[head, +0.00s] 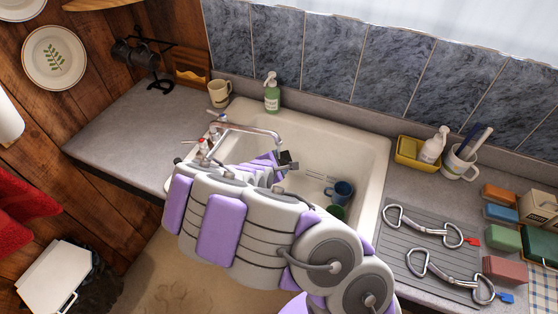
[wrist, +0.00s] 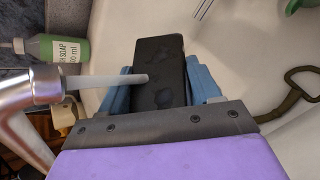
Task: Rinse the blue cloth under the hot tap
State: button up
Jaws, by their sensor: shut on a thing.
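My gripper (head: 288,161) is under the spout of the chrome tap (head: 250,129), over the sink (head: 370,158). In the wrist view its dark jaw (wrist: 160,65) is shut, with the blue cloth (wrist: 202,82) sticking out on both sides. The cloth's middle is hidden under the jaw. A pale stream of water (wrist: 105,81) runs from the spout (wrist: 25,78) and meets the dark jaw, which has wet-looking patches. The hot tap handle (head: 201,142), marked red, is at the sink's left rim. The head view hides most of the cloth behind my arm.
A blue mug (head: 343,192) and a green item (head: 337,212) are in the sink. A soap bottle (head: 272,93) and beige mug (head: 219,93) stand behind it. Metal bits (head: 430,226) lie on the grey drainer at right. The left counter (head: 125,130) is largely clear.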

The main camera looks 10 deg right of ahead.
jog(key=shift+w+a+p, duration=0.55)
jog(key=shift+a+p, duration=0.2)
jog(key=shift+p, duration=1.7)
jog(key=shift+w+d+b, duration=0.15)
jog(key=shift+d+b, duration=1.15)
jog(key=shift+b, duration=0.7)
jog(key=shift+s+a+b, duration=0.65)
jog(key=shift+s+b, duration=0.15)
jog(key=shift+b, duration=0.05)
jog(key=shift+s+a+b, duration=0.4)
jog(key=shift+s+b, duration=0.15)
jog(key=shift+b, duration=0.05)
jog(key=shift+s, duration=0.1)
jog(key=shift+w+d, duration=0.55)
jog(key=shift+w, duration=0.2)
dwell(0.3)
